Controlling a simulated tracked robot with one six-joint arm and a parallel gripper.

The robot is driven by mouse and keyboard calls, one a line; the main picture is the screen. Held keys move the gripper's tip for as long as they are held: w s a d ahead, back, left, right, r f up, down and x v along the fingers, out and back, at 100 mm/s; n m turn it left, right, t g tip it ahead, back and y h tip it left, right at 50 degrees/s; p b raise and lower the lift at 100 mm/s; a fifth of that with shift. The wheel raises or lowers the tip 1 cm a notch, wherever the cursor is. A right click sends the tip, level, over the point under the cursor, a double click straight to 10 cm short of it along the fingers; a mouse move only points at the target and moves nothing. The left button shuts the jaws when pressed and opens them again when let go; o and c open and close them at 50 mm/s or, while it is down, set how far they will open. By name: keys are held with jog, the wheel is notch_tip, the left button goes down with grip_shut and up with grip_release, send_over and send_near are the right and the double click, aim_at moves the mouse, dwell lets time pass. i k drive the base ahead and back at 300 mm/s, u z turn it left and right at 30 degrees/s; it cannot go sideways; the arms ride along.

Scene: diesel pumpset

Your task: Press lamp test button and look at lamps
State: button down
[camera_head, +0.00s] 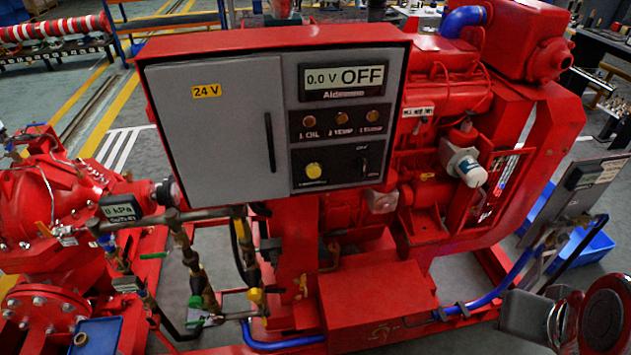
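The grey control panel (218,140) faces me in a red housing. Its display (343,80) reads 0.0 V OFF. Below it is a row of three round lamps, left (309,121), middle (342,118) and right (372,116). They look dull amber-brown, and none shows a clear glow. Under the lamps on the left is a round yellow button (313,170) with a label too small to read; I cannot tell if it is the lamp test button. A dark switch (364,167) sits to its right. I cannot make out my gripper in this view, and nothing touches the panel face.
The red engine (445,85) stands behind and right of the panel. A red pump (60,205) and an outlet gauge (122,209) are at left. Pipes and valves (190,265) stand below the panel. Grey and shiny round metal parts (585,318) show at bottom right. The panel's front is unobstructed.

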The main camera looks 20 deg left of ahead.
aim_at(313, 171)
jog(key=k, duration=0.75)
jog(key=u, duration=1.65)
jog(key=i, duration=1)
jog(key=u, duration=0.1)
